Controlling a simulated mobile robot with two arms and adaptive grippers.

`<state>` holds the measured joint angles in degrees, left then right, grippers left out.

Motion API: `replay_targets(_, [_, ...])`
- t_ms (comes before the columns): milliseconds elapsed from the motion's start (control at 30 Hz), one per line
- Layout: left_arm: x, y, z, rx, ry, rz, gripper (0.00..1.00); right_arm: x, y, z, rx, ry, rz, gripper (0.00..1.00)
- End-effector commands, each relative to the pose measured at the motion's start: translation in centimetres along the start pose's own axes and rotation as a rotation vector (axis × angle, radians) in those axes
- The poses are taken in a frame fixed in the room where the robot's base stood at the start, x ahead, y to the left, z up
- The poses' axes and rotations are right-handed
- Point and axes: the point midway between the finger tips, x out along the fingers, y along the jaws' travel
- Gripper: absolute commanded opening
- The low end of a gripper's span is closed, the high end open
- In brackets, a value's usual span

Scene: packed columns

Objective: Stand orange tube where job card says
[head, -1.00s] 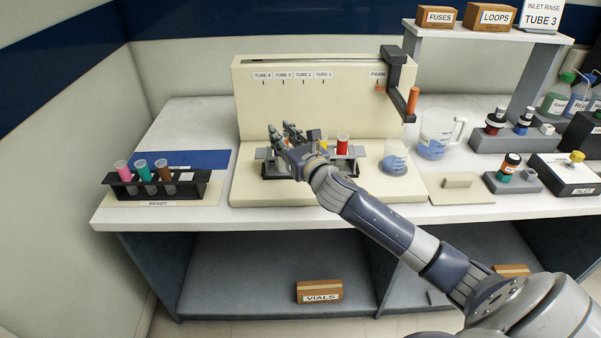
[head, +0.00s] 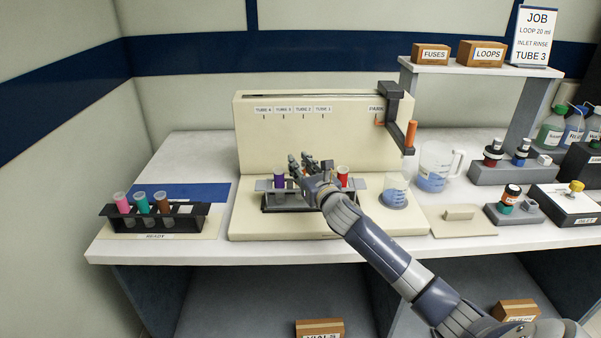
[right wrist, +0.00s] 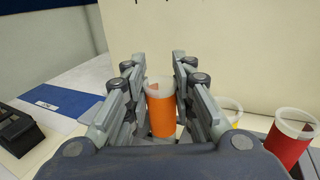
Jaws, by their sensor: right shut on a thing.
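The orange tube (right wrist: 162,115) stands upright between the fingers of my right gripper (right wrist: 158,70), which is shut on it. In the head view the right gripper (head: 303,166) is over the middle of the rack (head: 264,186) on the cream machine and hides the tube. A purple tube (head: 279,179) stands left of the gripper, a red tube (head: 343,178) right of it. A yellow tube (right wrist: 231,110) shows beside the orange one in the wrist view. I cannot tell whether the orange tube is seated. The job card (head: 534,36) reads TUBE 3. My left gripper is not in view.
Labels (head: 293,110) on the machine read TUBE 4 to TUBE 1, left to right. A black READY rack (head: 154,220) holds pink, teal and brown tubes. A crank arm (head: 389,95) and beakers (head: 395,188) stand right of the rack. The left bench top is mostly clear.

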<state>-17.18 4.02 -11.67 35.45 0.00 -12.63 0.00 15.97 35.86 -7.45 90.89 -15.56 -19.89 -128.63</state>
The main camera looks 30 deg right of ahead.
Motion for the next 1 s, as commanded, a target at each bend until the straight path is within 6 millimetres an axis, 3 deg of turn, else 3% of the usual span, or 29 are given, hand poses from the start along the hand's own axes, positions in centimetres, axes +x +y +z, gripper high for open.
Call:
replay_targets(100, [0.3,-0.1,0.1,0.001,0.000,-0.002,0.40,0.0,0.0,-1.6,0.002,0.002,-0.001,0.13])
replay_targets(433, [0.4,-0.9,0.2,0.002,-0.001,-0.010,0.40,0.0,0.0,-1.9,-0.001,0.001,0.000,0.13])
replay_targets(467, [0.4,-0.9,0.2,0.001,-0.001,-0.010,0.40,0.0,0.0,-1.8,0.000,0.000,0.000,0.28])
replay_targets(500, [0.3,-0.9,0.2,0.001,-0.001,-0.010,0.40,0.0,0.0,-1.8,0.000,0.000,0.000,0.32])
replay_targets(867, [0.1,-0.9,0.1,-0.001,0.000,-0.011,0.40,0.0,0.0,-1.4,0.000,0.000,0.000,0.32])
replay_targets(1000, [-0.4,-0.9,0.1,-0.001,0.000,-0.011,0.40,-1.2,0.0,-1.6,0.000,0.003,0.001,0.32])
